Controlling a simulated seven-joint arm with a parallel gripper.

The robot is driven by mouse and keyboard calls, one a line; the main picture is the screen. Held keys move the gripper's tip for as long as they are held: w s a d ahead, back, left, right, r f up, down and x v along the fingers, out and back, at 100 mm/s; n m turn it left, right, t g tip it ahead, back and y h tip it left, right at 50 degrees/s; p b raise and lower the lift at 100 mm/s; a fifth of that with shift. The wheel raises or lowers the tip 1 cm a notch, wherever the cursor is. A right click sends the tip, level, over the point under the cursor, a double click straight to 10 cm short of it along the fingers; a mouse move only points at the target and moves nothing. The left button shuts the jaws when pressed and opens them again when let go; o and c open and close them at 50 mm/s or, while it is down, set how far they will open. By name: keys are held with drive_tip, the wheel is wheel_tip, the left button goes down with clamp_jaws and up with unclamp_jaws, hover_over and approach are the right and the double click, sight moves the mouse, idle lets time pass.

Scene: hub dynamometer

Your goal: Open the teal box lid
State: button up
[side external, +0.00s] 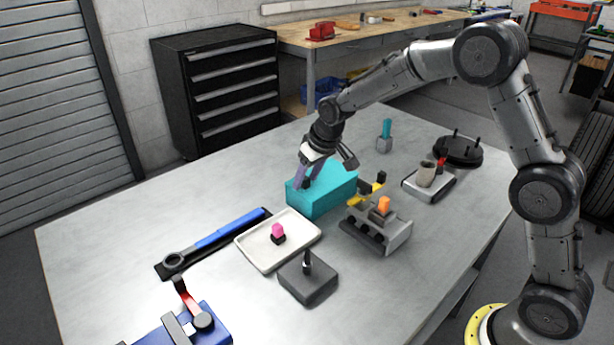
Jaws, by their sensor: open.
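The teal box (317,199) stands on the grey table near its middle. Its lid looks closed, though my gripper hides part of the top. My gripper (306,184) is over the box's left end, pointing down, with its fingers apart. The fingertips are close to the upper left edge of the box; I cannot tell whether they touch it. I see nothing between the fingers.
A white tray (252,257) with a pink-topped piece (278,231) lies in front of the box. A grey block with an orange knob (384,203) stands close on its right. A dark square base (318,284) and a blue torque wrench (222,236) are nearby. The table's left corner is clear.

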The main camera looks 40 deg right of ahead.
clamp_jaws()
idle(1.4)
